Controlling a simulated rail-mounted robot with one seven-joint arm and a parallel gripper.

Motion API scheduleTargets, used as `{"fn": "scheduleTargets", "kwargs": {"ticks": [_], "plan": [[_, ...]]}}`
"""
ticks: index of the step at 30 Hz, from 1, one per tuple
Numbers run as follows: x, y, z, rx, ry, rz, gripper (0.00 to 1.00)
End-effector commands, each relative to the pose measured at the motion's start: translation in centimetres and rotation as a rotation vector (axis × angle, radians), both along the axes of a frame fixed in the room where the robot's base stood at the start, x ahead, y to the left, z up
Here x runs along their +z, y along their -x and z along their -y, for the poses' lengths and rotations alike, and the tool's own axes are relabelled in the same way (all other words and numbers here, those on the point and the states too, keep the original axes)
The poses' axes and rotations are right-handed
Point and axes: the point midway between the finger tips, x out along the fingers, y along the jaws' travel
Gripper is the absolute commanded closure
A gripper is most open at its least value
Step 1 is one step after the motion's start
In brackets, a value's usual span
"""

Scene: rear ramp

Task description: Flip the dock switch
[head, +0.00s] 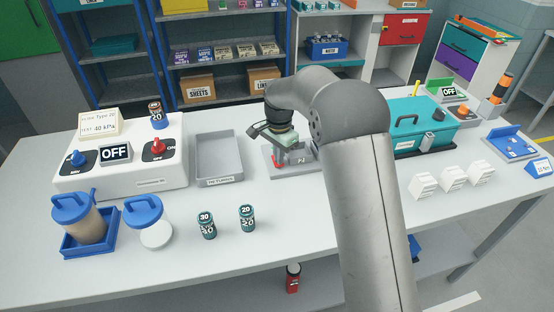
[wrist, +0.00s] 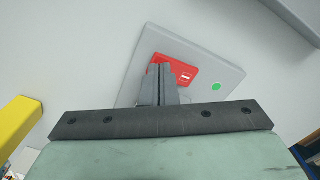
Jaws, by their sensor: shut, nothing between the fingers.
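A grey plate (wrist: 218,72) with a red switch (wrist: 187,77) and a small green light (wrist: 215,87) shows in the wrist view. The right part of the red switch, with a white mark, is visible; my fingers cover its left part. My gripper (wrist: 158,70) is shut and empty, its tips over the switch. I cannot tell whether they touch it. In the head view my gripper (head: 281,146) points down over a small grey stand (head: 303,160) with a red part (head: 277,161) on its left. My arm hides the stand's right side.
Left is a white console (head: 120,178) with knobs and an OFF display (head: 115,153). A grey tray (head: 217,178) lies between it and the stand. Lidded jars and two small cans (head: 207,225) stand in front. A teal case (head: 420,125) and white blocks (head: 453,178) lie to the right.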

Motion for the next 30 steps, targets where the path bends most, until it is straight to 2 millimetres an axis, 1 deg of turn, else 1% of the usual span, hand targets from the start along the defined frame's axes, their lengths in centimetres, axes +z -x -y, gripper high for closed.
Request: {"fn": "scheduleTargets", "kwargs": {"ticks": [9, 14, 30], "plan": [[-0.5, 0.0, 0.0, 0.000, 0.000, 0.000, 1.00], [-0.1, 0.0, 0.0, 0.000, 0.000, 0.001, 1.00], [4.2, 0.0, 0.0, 0.001, 0.000, 0.001, 1.00]]}}
